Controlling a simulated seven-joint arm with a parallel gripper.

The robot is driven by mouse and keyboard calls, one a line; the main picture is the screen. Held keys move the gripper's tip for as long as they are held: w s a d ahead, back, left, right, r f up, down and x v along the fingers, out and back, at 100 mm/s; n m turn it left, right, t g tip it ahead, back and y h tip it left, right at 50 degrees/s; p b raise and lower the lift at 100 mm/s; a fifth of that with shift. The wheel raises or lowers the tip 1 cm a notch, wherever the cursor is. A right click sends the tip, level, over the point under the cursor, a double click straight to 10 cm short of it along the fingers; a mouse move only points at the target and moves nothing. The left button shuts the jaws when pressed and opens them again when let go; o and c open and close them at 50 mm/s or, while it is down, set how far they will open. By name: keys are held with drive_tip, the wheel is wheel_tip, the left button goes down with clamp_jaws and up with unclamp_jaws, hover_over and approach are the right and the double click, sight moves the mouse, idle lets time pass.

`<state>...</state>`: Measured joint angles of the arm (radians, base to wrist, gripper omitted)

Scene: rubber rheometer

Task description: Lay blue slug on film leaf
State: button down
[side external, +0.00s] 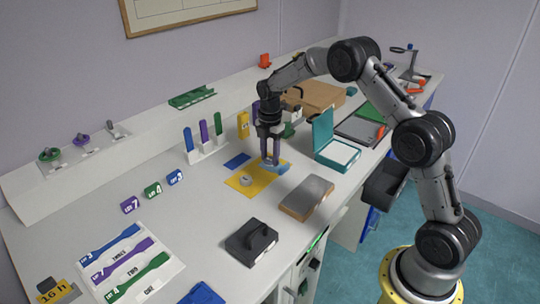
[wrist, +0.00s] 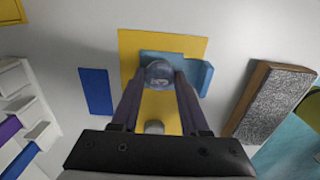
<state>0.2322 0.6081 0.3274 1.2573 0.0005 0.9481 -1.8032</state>
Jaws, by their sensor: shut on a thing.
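My gripper (wrist: 159,76) points down over the yellow sheet (wrist: 129,52), its fingers closed on a small round grey-blue piece (wrist: 158,72), which I take as the blue slug. The slug shows between the fingertips in the wrist view; in the side view the fingers (side external: 270,162) hide it. I cannot tell whether the slug touches the leaf.
A small grey metal cylinder (side external: 245,181) stands on the yellow sheet near the fingers. A dark blue flat piece (wrist: 96,91) lies to the left. A grey-topped block (side external: 307,196) and an open teal box (side external: 336,152) stand to the right. Upright colored strips (side external: 204,133) stand behind.

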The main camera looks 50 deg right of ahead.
sight(270, 158)
drive_tip(key=shift+f, duration=0.15)
drive_tip(key=shift+c, duration=2)
unclamp_jaws()
drive_tip(key=s+a+r+m+t, duration=0.1)
drive_tip(key=s+a+r+m, duration=0.15)
drive_tip(key=r, duration=0.75)
drive_tip(key=s+a+r+m, duration=0.1)
drive_tip(key=s+r, duration=0.2)
drive_tip(key=r, duration=0.6)
drive_tip(key=s+a+r+m+t, duration=0.2)
drive_tip(key=s+a+r+m, duration=0.25)
drive_tip(key=s, duration=0.55)
drive_tip(key=s+a+f+m+t, duration=0.1)
drive_tip(key=s+a+m, duration=0.1)
drive_tip(key=s+m, duration=0.3)
drive_tip(key=s+a+f+m+t, duration=0.1)
drive_tip(key=s+m, duration=0.4)
drive_tip(key=s, duration=0.9)
drive_tip(key=shift+a+f+t, duration=0.3)
drive_tip(key=shift+a+f, duration=0.25)
drive_tip(key=shift+f, duration=0.05)
